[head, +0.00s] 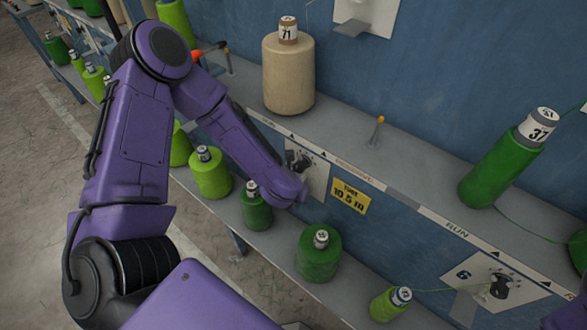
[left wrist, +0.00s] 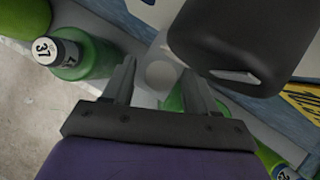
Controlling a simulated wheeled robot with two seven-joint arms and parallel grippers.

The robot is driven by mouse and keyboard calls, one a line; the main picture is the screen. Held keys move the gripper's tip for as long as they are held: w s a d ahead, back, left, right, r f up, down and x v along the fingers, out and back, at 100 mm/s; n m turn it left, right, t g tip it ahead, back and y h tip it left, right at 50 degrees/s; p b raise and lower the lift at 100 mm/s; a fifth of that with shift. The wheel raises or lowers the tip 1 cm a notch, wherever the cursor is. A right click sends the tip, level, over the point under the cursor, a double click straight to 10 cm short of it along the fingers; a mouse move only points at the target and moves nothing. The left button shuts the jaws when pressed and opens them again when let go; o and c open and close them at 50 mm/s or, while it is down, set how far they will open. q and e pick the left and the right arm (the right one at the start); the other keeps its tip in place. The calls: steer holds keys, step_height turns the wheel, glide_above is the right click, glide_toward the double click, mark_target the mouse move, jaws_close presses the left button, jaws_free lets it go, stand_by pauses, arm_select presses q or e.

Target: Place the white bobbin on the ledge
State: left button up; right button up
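I see no clearly white bobbin. The palest is a cream bobbin (head: 288,78) labelled 71, upright on the upper ledge (head: 345,122) in the head view. My left arm reaches across the head view, its end over the ledge's front edge; its gripper is hidden there. In the left wrist view my left gripper (left wrist: 158,88) has its two fingers apart. A small pale round shape (left wrist: 160,73) shows beyond and between the fingertips; I cannot tell what it is or whether it touches them. My right gripper is not in view.
A green bobbin (head: 507,160) labelled 37 leans on the upper ledge at right. An empty peg (head: 376,133) stands between it and the cream bobbin. Several green bobbins line the lower shelf, including one (head: 318,252) below my arm. A dark object (left wrist: 235,40) fills the wrist view's upper right.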

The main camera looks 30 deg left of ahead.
arm_select(q)
steer(key=p+v, duration=0.3)
steer(key=v, duration=0.9)
steer(key=s+a+f+m+g, duration=0.1)
steer(key=s+f+m, duration=0.7)
steer(key=m, duration=0.8)
steer(key=s+a+f+m+g+y, duration=0.1)
steer(key=s+a+f+m, duration=0.2)
steer(key=s+f+m, duration=0.6)
steer(key=s+m, duration=0.1)
steer(key=m, duration=0.7)
steer(key=shift+a+g+y, duration=0.25)
steer(key=shift+g+y, duration=0.05)
steer(key=shift+w, duration=0.1)
